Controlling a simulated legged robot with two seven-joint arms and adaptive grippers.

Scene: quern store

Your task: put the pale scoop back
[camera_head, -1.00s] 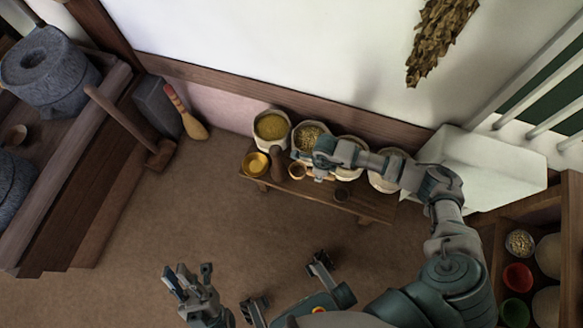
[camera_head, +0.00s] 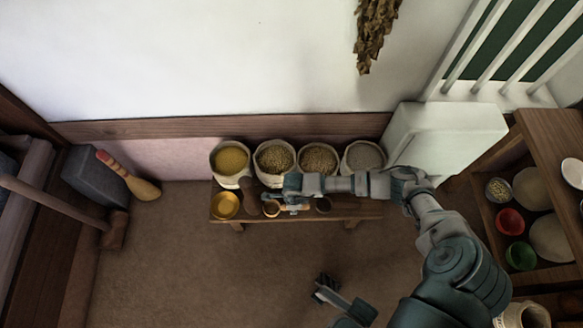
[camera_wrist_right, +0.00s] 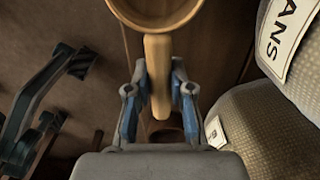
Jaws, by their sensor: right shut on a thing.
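The pale scoop (camera_head: 271,209) is a light wooden cup with a straight handle. My right gripper (camera_head: 288,205) is shut on it, over the low bench (camera_head: 355,211) in front of the sacks. In the right wrist view, the fingers (camera_wrist_right: 158,100) close on both sides of the handle of the pale scoop (camera_wrist_right: 157,70); its bowl lies beyond them, partly cut off by the top edge. Whether the scoop touches the bench I cannot tell.
Open grain sacks (camera_head: 231,158) stand in a row behind the bench. A yellow bowl (camera_head: 225,206), a dark brown object (camera_head: 248,196) and a small dark cup (camera_head: 323,204) are on the bench. A white block (camera_head: 445,140) stands right.

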